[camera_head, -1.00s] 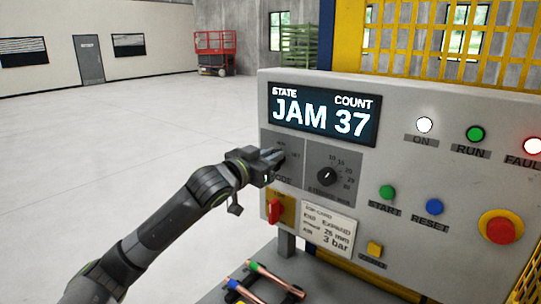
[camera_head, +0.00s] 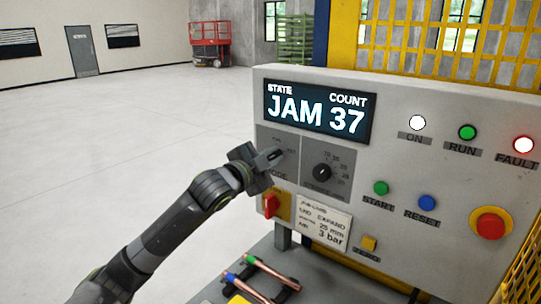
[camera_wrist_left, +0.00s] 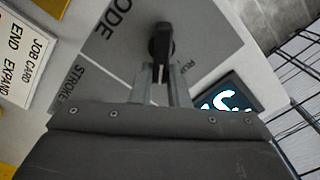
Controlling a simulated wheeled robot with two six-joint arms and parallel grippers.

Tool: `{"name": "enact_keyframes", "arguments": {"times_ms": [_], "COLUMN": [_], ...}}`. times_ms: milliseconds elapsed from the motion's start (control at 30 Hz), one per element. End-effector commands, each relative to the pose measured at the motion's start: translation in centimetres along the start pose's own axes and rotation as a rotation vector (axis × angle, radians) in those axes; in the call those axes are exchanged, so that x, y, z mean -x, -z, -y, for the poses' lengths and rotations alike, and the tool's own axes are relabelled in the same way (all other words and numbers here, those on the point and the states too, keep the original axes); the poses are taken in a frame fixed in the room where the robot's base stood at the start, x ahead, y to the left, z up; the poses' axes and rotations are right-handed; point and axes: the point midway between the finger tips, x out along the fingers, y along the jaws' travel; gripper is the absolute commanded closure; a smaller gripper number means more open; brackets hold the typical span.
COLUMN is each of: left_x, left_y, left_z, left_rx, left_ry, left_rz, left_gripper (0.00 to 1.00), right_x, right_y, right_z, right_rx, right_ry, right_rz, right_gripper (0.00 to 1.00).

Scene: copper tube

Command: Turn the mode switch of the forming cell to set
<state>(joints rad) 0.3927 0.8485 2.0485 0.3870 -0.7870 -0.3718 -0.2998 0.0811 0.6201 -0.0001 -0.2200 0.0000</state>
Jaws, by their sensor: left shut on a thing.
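The mode switch (camera_wrist_left: 161,45) is a black knob on a dark grey plate (camera_head: 274,139) marked MODE, on the left of the forming cell's panel (camera_head: 400,177). My left gripper (camera_head: 276,156) is at this switch, its fingers shut on the knob. In the left wrist view the gripper (camera_wrist_left: 161,86) has one finger on each side of the knob's near end. The RUN label shows just right of the fingers there. The gripper partly covers the knob in the head view, so its exact pointing is hard to tell. My right gripper is not in view.
The display (camera_head: 318,110) reads JAM 37. A black dial (camera_head: 322,172) sits right of the switch, with a red switch (camera_head: 270,205) below it. Lamps, buttons and a red emergency stop (camera_head: 490,224) fill the right. Copper tubes (camera_head: 272,273) lie below. Left is open floor.

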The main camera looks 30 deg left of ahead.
Motion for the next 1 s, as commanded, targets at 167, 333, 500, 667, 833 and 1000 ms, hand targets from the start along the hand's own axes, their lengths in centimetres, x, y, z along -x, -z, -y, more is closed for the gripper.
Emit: {"name": "enact_keyframes", "arguments": {"times_ms": [167, 333, 500, 667, 833, 1000], "left_x": [0.0, 0.0, 0.0, 0.01, 0.01, 0.01], "left_y": [0.0, -0.01, -0.02, -0.02, -0.03, -0.03], "left_z": [-0.21, -0.3, -0.34, -0.35, -0.35, -0.35], "left_rx": [-0.082, -0.126, -0.144, -0.146, -0.146, -0.145], "left_ry": [0.0, 0.0, 0.0, 0.0, 0.0, -0.001], "left_rz": [0.0, 0.0, 0.0, 0.0, 0.0, 0.0], "left_gripper": [1.0, 1.0, 1.0, 1.0, 1.0, 0.66], "right_x": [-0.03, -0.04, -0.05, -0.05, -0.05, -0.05], "right_y": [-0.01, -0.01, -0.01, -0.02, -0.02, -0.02], "right_z": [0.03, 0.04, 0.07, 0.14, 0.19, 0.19], "right_rx": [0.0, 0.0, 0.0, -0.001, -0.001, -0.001], "right_ry": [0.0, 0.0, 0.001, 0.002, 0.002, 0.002], "right_rz": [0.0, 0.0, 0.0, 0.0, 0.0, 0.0], "right_gripper": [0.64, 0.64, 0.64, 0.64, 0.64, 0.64]}}
